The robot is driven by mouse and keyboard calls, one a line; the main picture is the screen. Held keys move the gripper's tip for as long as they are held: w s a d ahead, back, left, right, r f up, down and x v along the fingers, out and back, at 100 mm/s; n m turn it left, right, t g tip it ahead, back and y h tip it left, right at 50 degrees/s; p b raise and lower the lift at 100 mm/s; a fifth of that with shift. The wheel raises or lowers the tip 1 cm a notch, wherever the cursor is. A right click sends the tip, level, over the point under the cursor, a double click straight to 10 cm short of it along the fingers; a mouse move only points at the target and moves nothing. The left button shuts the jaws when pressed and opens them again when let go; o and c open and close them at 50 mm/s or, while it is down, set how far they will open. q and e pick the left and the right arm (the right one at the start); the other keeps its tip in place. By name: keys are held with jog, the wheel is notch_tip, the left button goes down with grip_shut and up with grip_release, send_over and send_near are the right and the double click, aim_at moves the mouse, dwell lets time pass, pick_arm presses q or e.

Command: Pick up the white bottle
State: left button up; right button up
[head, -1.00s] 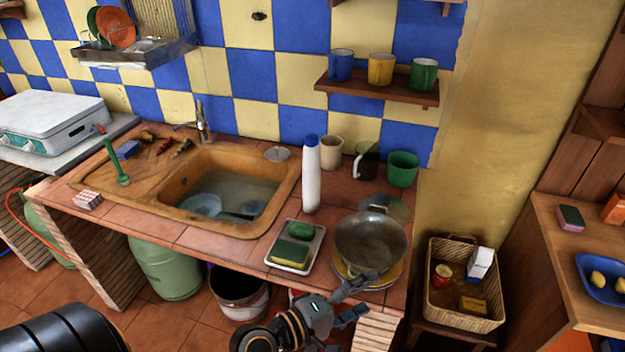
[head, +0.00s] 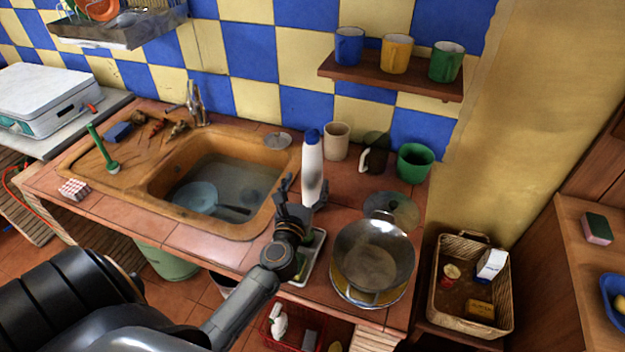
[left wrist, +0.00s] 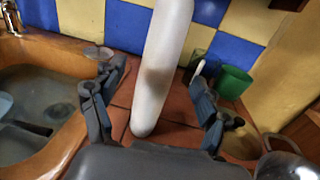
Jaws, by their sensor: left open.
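The white bottle (head: 312,165) with a blue cap stands upright on the tiled counter, right of the sink. My left gripper (head: 300,190) is open just in front of it, and its fingers partly cover the bottle's lower part. In the left wrist view the bottle (left wrist: 160,70) is between the open fingers of the gripper (left wrist: 158,112), a little beyond them, with a dark smudge or shadow on its side. I cannot tell whether any finger touches it. My right gripper is not in view.
The sink (head: 150,185) with water is left of the bottle. A beige cup (head: 336,141), a dark mug (head: 374,158) and a green cup (head: 414,161) stand behind and to its right. A metal wok (head: 374,256) is at the front right. A shelf (head: 392,76) with cups hangs above.

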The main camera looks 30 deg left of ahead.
aim_at(309, 176)
pick_arm(q)
jog(key=shift+x, duration=1.2)
jog(key=x, duration=0.3)
jog(key=shift+w+p, duration=0.35)
jog(key=shift+w+a+f, duration=0.15)
jog(key=shift+w, duration=0.25)
jog(key=shift+c, duration=0.3)
jog(key=c, duration=1.1)
jog(key=shift+c, duration=0.5)
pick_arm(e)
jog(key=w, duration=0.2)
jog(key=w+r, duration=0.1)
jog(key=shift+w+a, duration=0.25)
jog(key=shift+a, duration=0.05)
